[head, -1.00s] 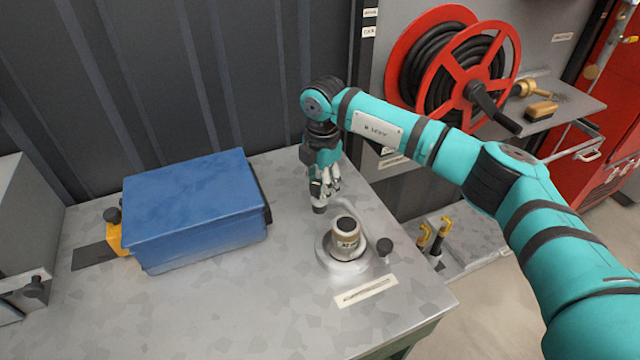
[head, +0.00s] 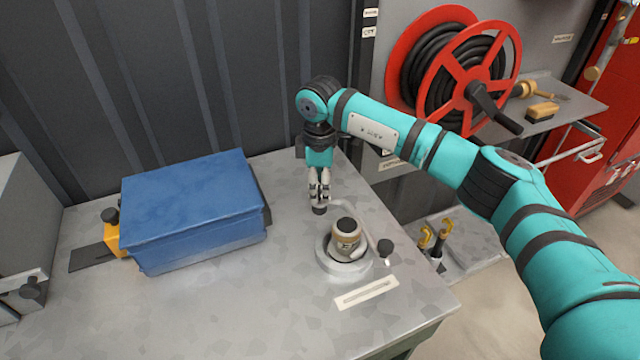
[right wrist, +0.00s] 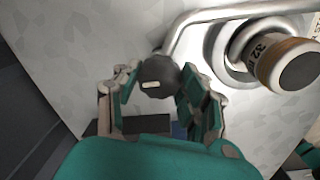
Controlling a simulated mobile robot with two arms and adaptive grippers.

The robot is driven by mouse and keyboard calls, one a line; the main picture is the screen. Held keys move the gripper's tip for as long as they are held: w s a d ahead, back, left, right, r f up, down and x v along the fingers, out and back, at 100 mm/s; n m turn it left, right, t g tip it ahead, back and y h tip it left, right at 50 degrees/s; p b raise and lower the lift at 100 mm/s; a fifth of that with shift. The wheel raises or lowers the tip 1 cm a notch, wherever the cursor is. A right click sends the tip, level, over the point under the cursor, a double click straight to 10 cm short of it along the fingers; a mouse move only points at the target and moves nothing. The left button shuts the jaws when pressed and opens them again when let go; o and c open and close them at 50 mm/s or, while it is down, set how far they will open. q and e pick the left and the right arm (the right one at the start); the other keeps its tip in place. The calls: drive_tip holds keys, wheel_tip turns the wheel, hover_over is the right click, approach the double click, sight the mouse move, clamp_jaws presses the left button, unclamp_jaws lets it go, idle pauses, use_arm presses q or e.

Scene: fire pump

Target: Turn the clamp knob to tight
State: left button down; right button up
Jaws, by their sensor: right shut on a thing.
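A dark round knob (head: 319,210) with a small pale mark sits on the metal bench, beyond a coupling (head: 346,238). In the right wrist view the knob (right wrist: 159,77) lies between the two fingers of my right gripper. My right gripper (head: 319,197) points straight down and is shut on the knob. A grey bent bar (right wrist: 210,18) runs from near the knob past the coupling, which has a tan band and the number 32. A second dark knob (head: 385,247) stands at the right of the coupling. My left gripper is not in view.
A blue box (head: 190,200) stands on the left of the bench, with an orange clamp (head: 114,238) at its left side. A pale label strip (head: 366,293) lies near the front edge. A red hose reel (head: 470,75) hangs behind my right arm. The bench front is clear.

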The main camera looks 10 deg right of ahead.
sight(320, 187)
drive_tip(key=shift+w+r+m, duration=0.1)
drive_tip(key=shift+r+m, duration=0.1)
drive_tip(key=shift+m, duration=0.1)
drive_tip(key=o, duration=1.2)
drive_tip(key=shift+f, duration=0.15)
drive_tip(key=r, duration=1.2)
drive_tip(key=shift+s+a, duration=0.1)
drive_tip(key=shift+s, duration=0.25)
